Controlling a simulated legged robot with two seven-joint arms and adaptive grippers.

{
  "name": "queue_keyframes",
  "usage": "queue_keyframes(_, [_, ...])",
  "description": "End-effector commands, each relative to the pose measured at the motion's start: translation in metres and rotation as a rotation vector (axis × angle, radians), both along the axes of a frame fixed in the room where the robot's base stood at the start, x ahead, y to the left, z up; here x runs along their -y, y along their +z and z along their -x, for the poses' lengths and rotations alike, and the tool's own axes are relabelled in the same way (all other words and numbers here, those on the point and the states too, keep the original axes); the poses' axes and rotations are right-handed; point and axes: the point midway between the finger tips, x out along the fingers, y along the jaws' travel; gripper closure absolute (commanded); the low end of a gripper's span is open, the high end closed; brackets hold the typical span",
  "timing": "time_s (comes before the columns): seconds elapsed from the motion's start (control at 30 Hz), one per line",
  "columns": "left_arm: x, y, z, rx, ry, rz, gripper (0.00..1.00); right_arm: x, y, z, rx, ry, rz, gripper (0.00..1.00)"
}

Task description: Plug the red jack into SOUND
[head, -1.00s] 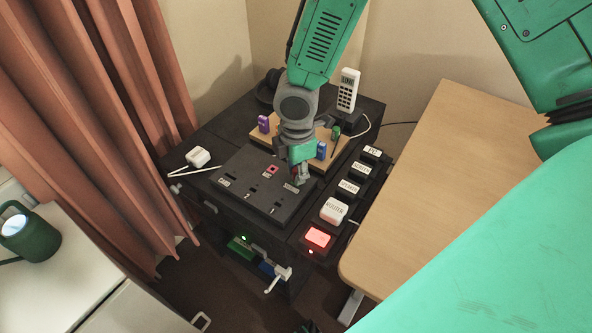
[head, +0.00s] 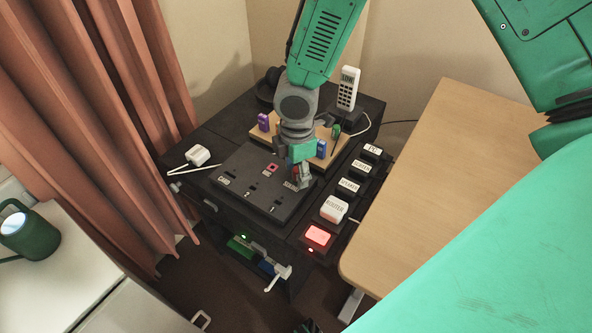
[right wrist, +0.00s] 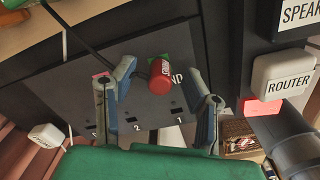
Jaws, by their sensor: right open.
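The red jack (right wrist: 160,78) stands at the dark socket panel (right wrist: 60,88), end-on in the right wrist view, with a black cable beside it. A green patch shows behind it, next to a label ending in "ND"; the rest of the label is hidden. I cannot tell how deep the jack sits. My right gripper (right wrist: 164,92) is open, with one finger on each side of the jack and a gap to each. In the head view the right gripper (head: 301,180) is over the right side of the panel (head: 240,188) and mostly hides the jack. My left gripper is not in view.
A wooden board (head: 262,137) with purple and blue pieces lies behind the panel. A row of labelled blocks, including the white ROUTER block (head: 334,209), runs along the right. A white phone (head: 348,88) stands behind. A white adapter (head: 198,155) lies left; a desk (head: 450,160) is right.

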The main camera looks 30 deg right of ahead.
Motion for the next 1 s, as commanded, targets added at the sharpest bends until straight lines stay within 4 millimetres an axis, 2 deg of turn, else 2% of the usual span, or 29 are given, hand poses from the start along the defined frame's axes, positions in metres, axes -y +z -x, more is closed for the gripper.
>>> queue_keyframes(0.17, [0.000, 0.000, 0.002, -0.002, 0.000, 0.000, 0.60, -0.001, 0.021, -0.001, 0.005, -0.003, -0.002, 0.58])
queue_keyframes(0.4, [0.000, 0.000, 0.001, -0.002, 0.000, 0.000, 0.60, -0.001, 0.073, -0.001, 0.004, -0.003, -0.002, 0.58])
queue_keyframes(0.6, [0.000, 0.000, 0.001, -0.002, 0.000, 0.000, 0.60, -0.001, 0.105, 0.000, 0.002, 0.000, -0.002, 0.58])
queue_keyframes(0.8, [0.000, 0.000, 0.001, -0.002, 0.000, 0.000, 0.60, -0.001, 0.117, 0.001, -0.001, 0.000, 0.000, 0.58])
queue_keyframes(1.0, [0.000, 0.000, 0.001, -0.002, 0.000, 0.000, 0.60, -0.001, 0.117, 0.001, -0.002, 0.001, 0.000, 0.58])
